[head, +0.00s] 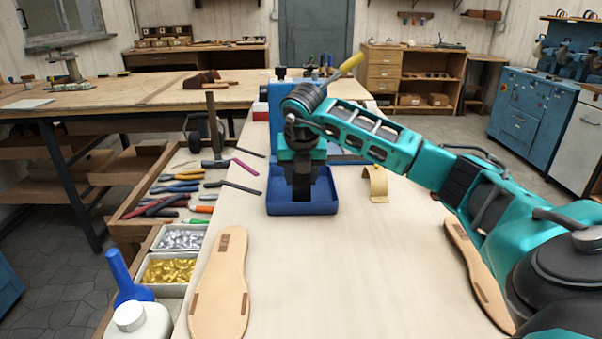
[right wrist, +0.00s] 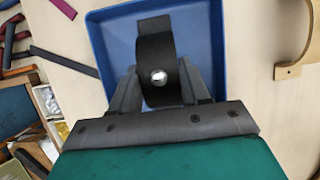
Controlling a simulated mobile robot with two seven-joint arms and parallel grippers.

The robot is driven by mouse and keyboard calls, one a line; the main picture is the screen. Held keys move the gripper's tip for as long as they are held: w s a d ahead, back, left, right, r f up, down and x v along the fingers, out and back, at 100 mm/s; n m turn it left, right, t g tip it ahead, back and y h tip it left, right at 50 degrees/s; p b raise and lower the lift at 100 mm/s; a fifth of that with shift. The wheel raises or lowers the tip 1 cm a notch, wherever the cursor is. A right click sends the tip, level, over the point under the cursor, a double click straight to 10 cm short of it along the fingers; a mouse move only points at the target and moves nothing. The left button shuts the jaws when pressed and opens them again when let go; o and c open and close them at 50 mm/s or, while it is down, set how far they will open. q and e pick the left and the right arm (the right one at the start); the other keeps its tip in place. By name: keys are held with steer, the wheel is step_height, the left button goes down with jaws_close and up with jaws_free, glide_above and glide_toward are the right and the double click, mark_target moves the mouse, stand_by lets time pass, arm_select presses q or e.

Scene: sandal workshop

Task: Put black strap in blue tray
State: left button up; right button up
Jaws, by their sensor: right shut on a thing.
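The blue tray (head: 302,209) stands on the pale workbench near its far end; it also fills the upper middle of the right wrist view (right wrist: 104,45). My right gripper (head: 302,192) points down over the tray. It is shut on the black strap (right wrist: 155,50), a curved band with a silver stud, which sits between the fingers. In the right wrist view the strap is seen against the tray's inside; whether it touches the floor cannot be told. In the head view gripper and strap merge into one dark shape. My left gripper is not in view.
A tan strap (head: 375,184) stands right of the tray. Sandal soles lie left (head: 220,290) and right (head: 474,268) on the bench. A blue press (head: 255,130) stands behind the tray. Tools and bins of metal parts (head: 168,270) line the left. The bench middle is clear.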

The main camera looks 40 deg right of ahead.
steer(key=shift+f, duration=0.25)
stand_by(0.3)
steer(key=o, duration=1.1)
steer(key=shift+o, duration=0.4)
steer(key=o, duration=0.3)
steer(key=shift+r+p, duration=2.6)
steer(key=shift+r, duration=1)
steer(key=shift+f, duration=0.1)
